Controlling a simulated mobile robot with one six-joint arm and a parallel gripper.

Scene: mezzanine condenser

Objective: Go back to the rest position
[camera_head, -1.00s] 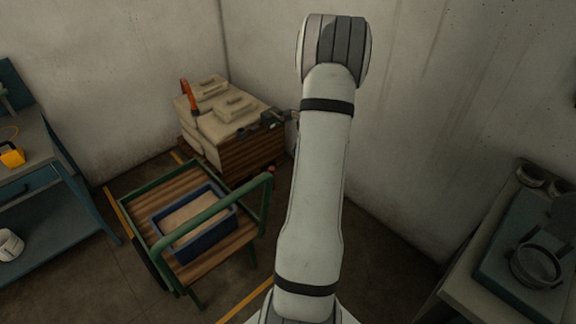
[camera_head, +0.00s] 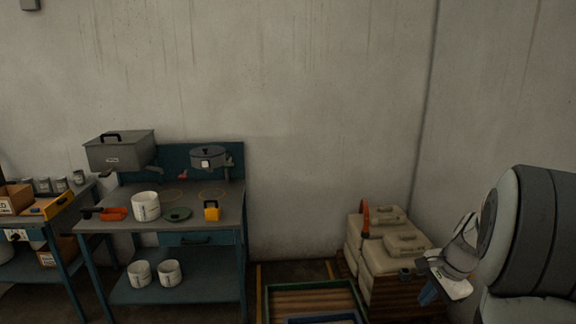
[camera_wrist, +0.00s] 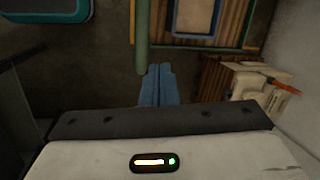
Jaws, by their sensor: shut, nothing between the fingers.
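My gripper (camera_head: 428,294) is at the lower right in the head view, its blue fingertips low in front of the stacked cases. In the wrist view its two blue fingers (camera_wrist: 158,84) lie side by side, shut with nothing between them. They point toward the green rail of the cart (camera_wrist: 142,38) and are clear of the floor. Part of my arm fills the right edge of the head view.
Beige cases (camera_head: 400,252) with an orange-handled item sit on a wooden pallet in the corner. The cart (camera_head: 318,285) with a blue bin (camera_head: 322,319) stands beside them.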

